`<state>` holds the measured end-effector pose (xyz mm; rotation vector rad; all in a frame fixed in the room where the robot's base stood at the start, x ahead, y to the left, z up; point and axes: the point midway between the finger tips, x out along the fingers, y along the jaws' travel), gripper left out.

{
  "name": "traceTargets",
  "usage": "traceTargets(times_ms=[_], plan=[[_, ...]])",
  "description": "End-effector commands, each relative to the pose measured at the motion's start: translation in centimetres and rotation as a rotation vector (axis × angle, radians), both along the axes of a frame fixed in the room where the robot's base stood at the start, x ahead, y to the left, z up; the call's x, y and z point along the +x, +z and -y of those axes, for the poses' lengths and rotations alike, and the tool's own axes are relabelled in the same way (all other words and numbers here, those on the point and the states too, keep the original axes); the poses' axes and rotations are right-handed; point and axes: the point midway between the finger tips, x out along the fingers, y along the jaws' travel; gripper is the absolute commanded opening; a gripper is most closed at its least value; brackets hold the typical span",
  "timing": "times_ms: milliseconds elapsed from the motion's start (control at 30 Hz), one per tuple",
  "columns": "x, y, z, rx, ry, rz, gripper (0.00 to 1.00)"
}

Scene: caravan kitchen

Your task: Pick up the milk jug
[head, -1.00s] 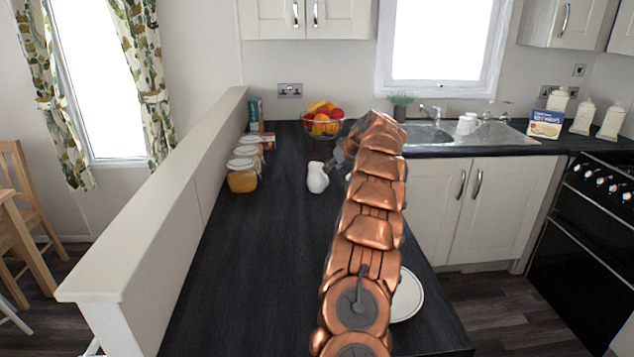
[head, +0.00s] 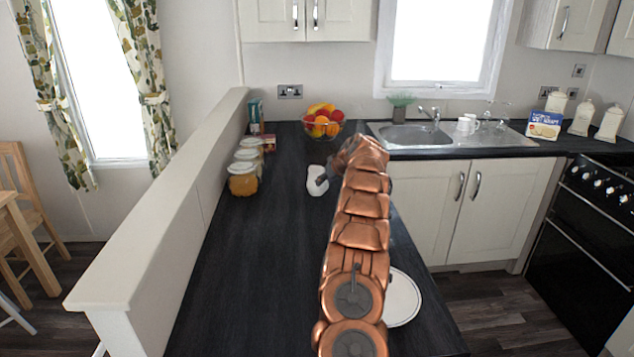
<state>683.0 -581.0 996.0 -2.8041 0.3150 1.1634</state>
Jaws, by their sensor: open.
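The small white milk jug (head: 314,186) stands upright on the dark worktop (head: 262,270), left of my copper arm and in front of the fruit bowl. My gripper (head: 325,176) is at the jug's upper right side, and its dark fingers overlap part of the jug in the picture. The gripper is open. It is small and partly hidden by my arm, so I cannot tell whether a finger touches the jug.
Several jars (head: 243,178) line the low wall (head: 170,200) on the left. A glass fruit bowl (head: 323,124) stands behind the jug. A white plate (head: 402,298) lies right of my arm. The worktop left of and in front of the jug is clear.

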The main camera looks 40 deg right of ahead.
Motion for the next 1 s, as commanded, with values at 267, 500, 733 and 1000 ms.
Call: traceTargets(times_ms=[267, 500, 733, 1000], plan=[[0.47, -0.28, 0.11, -0.002, 0.000, 0.003, 0.42], [0.44, -0.33, 0.10, -0.001, 0.001, 0.002, 0.27], [0.44, -0.33, 0.10, -0.001, 0.001, 0.002, 0.03], [0.44, -0.34, 0.09, -0.001, 0.001, 0.001, 0.00]])
